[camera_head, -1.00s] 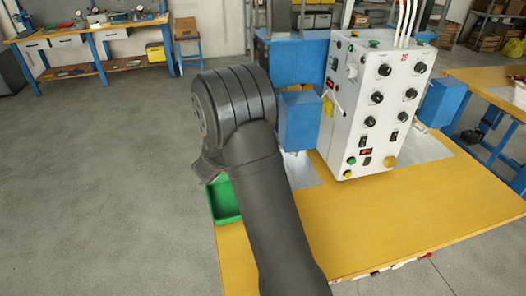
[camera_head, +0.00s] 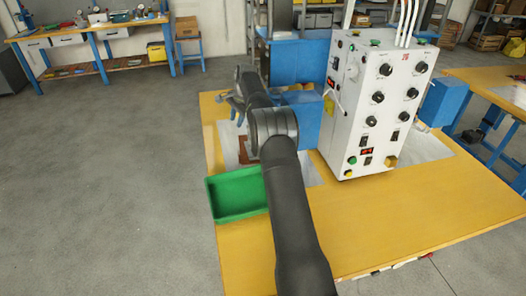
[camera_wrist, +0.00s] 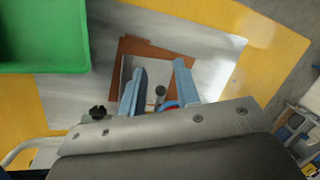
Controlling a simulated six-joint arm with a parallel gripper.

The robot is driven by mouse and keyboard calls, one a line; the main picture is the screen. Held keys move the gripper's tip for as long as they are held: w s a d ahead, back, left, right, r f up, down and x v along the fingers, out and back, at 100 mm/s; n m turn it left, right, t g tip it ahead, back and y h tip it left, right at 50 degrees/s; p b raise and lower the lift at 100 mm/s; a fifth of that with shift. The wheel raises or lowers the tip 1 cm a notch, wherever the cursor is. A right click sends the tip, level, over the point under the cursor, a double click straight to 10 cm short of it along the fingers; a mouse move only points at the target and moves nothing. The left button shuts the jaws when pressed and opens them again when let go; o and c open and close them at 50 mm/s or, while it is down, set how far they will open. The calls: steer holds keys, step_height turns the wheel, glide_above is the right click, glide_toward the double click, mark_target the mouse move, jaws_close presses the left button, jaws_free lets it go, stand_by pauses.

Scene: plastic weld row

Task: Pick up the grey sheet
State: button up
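In the wrist view a pale grey sheet (camera_wrist: 128,68) shows inside a brown square frame (camera_wrist: 140,47), partly hidden by my fingers. I cannot tell whether it is a separate piece or the shiny grey plate (camera_wrist: 195,38) beneath the frame. In the head view the brown frame (camera_head: 244,152) is partly hidden by my arm.
An empty green tray (camera_head: 238,194) stands on the yellow table (camera_head: 400,225) in front of the frame. A white control box (camera_head: 370,105) with knobs and a blue machine (camera_head: 300,62) stand to the right. The front of the table is clear.

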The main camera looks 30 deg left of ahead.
steer(key=w+d+m+h, duration=0.3)
steer(key=d+m, duration=0.1)
steer(key=d, duration=0.2)
steer(key=f, duration=0.4)
steer(key=f+m, duration=0.1)
steer(key=f, duration=0.3)
steer(key=f+m, duration=0.1)
steer(key=f, duration=0.3)
steer(key=shift+d+f, duration=0.25)
steer(key=shift+f, duration=0.1)
steer(key=shift+s+a+f, duration=0.1)
steer(key=shift+s+f, duration=0.05)
steer(key=shift+f, duration=1.25)
steer(key=shift+s+a+f, duration=0.1)
steer(key=shift+f, duration=1.25)
steer(key=shift+c, duration=0.4)
jaws_close()
